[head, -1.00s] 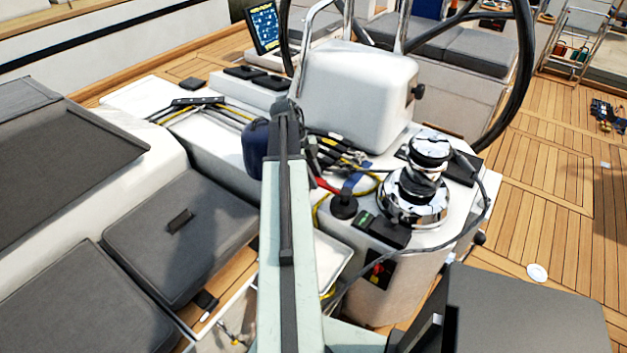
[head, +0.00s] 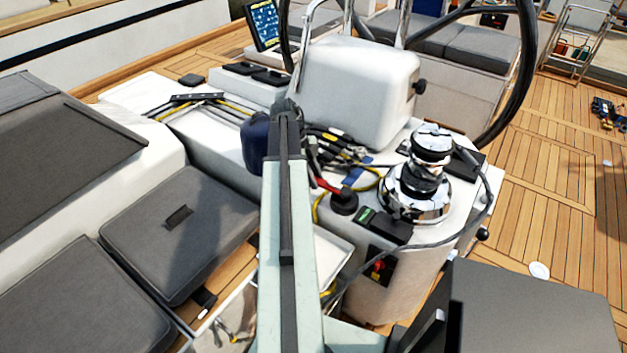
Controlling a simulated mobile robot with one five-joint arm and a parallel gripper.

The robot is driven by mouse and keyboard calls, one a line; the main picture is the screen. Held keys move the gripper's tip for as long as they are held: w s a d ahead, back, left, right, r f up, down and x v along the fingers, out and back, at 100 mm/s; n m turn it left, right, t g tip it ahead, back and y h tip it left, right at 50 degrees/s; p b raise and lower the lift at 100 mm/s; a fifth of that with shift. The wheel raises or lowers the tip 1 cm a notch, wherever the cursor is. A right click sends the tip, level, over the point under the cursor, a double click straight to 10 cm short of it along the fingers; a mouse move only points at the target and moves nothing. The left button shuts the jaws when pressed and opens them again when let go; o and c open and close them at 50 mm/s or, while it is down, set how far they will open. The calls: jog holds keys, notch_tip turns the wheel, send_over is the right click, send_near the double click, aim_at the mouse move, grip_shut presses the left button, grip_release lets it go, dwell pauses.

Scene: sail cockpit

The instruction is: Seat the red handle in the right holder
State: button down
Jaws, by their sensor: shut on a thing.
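The red handle (head: 327,186) shows as a short red bar just right of my arm, on the white console. A round black piece (head: 344,203) is at its right end; I cannot tell whether that is the handle's knob or a holder. My gripper (head: 311,160) is a dark shape at the left end of the red bar, mostly hidden behind my arm, and is shut on the handle. A navy pouch-like piece (head: 256,142) is left of my arm; I cannot tell whether it is a holder. I cannot make out the right holder for certain.
A chrome winch (head: 416,195) stands right of the handle, with a black box (head: 385,226) in front. Rope clutches and yellow lines (head: 335,145) lie behind. A white pedestal (head: 358,90) and steering wheel (head: 525,60) are farther back. Grey cushions (head: 180,232) are at left.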

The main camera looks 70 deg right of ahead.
jog(key=shift+f+b, duration=0.6)
dwell(0.3)
jog(key=c, duration=1.1)
grip_release()
jog(key=o, duration=0.5)
jog(key=shift+c, duration=0.2)
jog(key=shift+s+r, duration=0.1)
jog(key=shift+r, duration=0.1)
notch_tip(320, 180, up, 9)
jog(key=p, duration=0.9)
jog(key=shift+f, duration=0.15)
